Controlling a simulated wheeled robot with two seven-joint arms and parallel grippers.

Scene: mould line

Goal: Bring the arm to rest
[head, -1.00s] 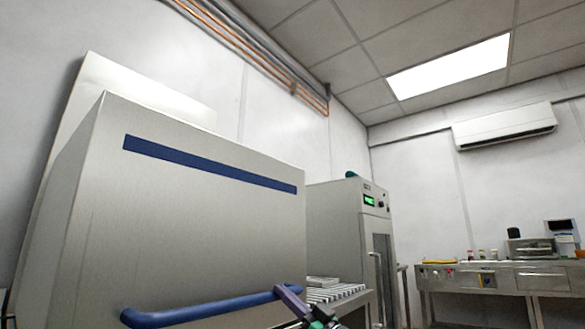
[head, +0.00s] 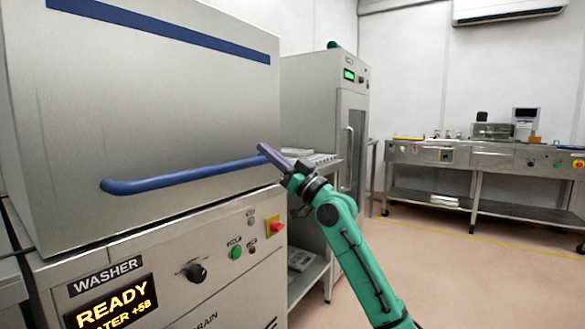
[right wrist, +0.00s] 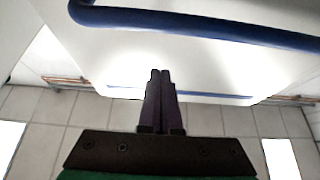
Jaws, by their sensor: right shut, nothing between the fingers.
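My right arm, green, reaches up from the bottom right in the head view. My right gripper (head: 268,152) is shut and empty, its dark purple fingers side by side at the right end of the washer's blue handle (head: 180,179). In the right wrist view the shut fingers (right wrist: 158,75) point towards the washer's pale front, with the blue handle (right wrist: 200,25) crossing beyond their tips. I cannot tell whether the fingers touch the handle. My left gripper is not in view.
The steel washer (head: 140,110) fills the left; its display (head: 112,306) reads READY. A tall steel cabinet (head: 325,110) stands behind my right arm. A steel bench (head: 480,157) with equipment is along the far right wall. The floor (head: 470,265) between is clear.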

